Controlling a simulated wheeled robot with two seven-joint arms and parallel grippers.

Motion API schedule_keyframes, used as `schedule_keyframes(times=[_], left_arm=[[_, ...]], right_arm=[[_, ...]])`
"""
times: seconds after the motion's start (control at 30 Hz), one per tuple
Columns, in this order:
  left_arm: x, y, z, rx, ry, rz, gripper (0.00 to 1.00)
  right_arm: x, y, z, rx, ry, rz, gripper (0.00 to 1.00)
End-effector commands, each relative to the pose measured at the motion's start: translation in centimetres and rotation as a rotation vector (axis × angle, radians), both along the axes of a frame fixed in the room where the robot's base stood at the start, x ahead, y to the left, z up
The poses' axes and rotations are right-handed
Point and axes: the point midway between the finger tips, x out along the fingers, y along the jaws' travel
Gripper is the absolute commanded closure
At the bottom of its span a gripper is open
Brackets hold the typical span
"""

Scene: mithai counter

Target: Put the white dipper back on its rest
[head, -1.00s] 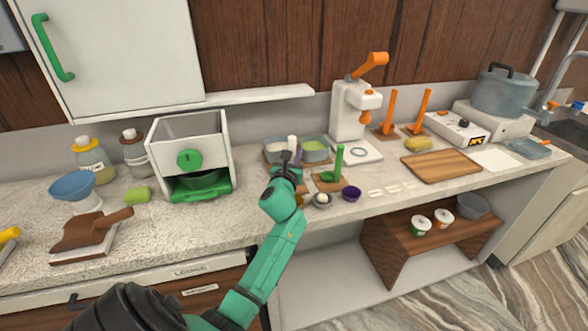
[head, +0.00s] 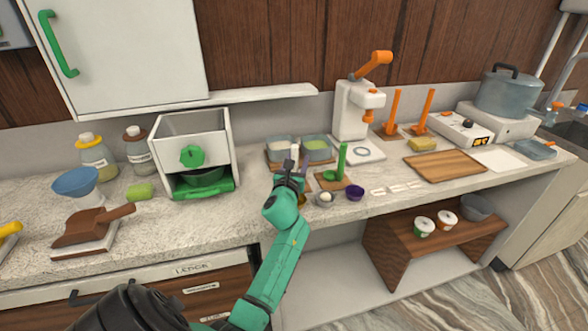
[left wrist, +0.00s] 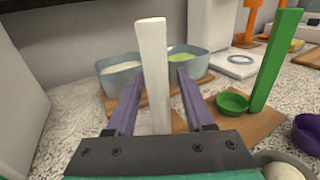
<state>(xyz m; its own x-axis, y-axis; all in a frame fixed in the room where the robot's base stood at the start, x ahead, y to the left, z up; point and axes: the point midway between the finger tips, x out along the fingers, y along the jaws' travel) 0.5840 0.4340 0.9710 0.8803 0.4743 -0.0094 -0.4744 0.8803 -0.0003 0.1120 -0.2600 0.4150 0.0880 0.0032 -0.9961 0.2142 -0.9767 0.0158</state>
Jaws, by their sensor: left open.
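The white dipper (head: 294,154) stands with its handle upright in front of the two tubs. In the left wrist view its handle (left wrist: 152,60) rises between the purple fingers of my left gripper (left wrist: 157,76). The fingers are open, one on each side of the handle, with a visible gap. In the head view the left gripper (head: 291,170) hides the dipper's lower part. The handle's foot is hidden behind the gripper body, so its contact with a rest cannot be told. My right gripper is not in view.
A green dipper (left wrist: 275,62) stands on a wooden rest (left wrist: 255,122) just right. Two tubs (left wrist: 120,82) (left wrist: 188,62) stand behind. A purple bowl (head: 355,193) and a small bowl (head: 325,199) are close by at the counter's front.

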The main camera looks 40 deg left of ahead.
Motion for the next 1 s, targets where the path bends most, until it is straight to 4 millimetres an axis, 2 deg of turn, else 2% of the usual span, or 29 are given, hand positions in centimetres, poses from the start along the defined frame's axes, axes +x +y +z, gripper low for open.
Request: schedule_keyframes(times=[0.17,0.53,0.67,1.0], left_arm=[[-2.5,-1.3,-0.2,0.001,0.004,-0.001,0.47],[-9.5,-5.1,-0.2,0.0,0.004,0.0,0.47],[-10.4,-5.6,0.0,0.0,0.001,-0.001,0.47],[-10.4,-5.6,0.1,0.0,0.001,0.0,0.47]], right_arm=[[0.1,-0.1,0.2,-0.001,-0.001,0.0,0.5],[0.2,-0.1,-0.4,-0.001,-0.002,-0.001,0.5],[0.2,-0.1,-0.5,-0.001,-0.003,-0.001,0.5],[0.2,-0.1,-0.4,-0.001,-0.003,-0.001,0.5]])
